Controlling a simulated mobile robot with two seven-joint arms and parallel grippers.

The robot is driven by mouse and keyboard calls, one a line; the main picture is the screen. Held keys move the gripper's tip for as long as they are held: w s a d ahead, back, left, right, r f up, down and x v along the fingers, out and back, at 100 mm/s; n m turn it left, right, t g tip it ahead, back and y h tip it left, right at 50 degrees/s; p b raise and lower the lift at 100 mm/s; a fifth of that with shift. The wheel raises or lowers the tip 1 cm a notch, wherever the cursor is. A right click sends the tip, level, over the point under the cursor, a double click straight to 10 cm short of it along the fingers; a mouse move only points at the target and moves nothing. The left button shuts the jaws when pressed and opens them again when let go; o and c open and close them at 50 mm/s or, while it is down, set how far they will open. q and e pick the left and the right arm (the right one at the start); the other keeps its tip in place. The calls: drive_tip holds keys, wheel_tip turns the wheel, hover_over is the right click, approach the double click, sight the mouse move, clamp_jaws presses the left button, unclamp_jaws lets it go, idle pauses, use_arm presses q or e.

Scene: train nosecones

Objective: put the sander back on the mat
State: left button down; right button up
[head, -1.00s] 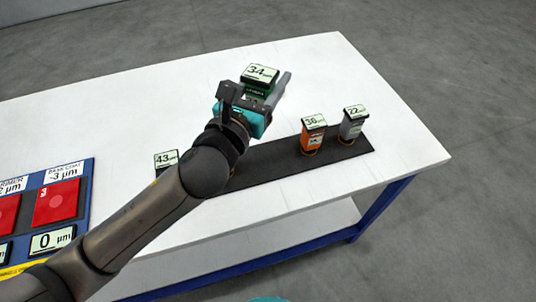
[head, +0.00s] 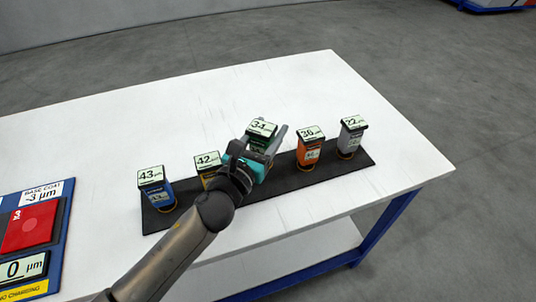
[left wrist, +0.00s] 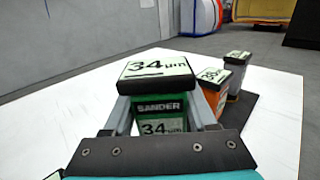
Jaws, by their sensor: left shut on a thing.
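The green sander (head: 261,128) has a top label reading 34 µm and also shows in the left wrist view (left wrist: 156,104). My left gripper (head: 267,145) is shut on it, with a finger on each side in the wrist view. The sander is upright over the middle of the dark mat (head: 286,184), between the yellow and orange sanders. My gripper hides its base, so I cannot tell whether it touches the mat. My right gripper is not in view.
On the mat stand a blue sander (head: 157,188), a yellow sander (head: 207,166), an orange sander (head: 309,148) and a grey sander (head: 351,136). A blue panel (head: 60,240) with a red plate (head: 30,228) lies at left. The white table (head: 300,85) behind the mat is clear.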

use_arm(q)
drive_tip(key=shift+f+b, duration=1.25)
drive_tip(key=shift+f, duration=1.15)
drive_tip(key=shift+f, duration=0.1)
drive_tip(key=shift+f, duration=0.15)
drive_tip(key=shift+c, duration=2.4)
unclamp_jaws()
drive_tip(key=shift+r, duration=0.25)
drive_tip(key=v, duration=1.2)
drive_tip(key=shift+s+f, duration=0.1)
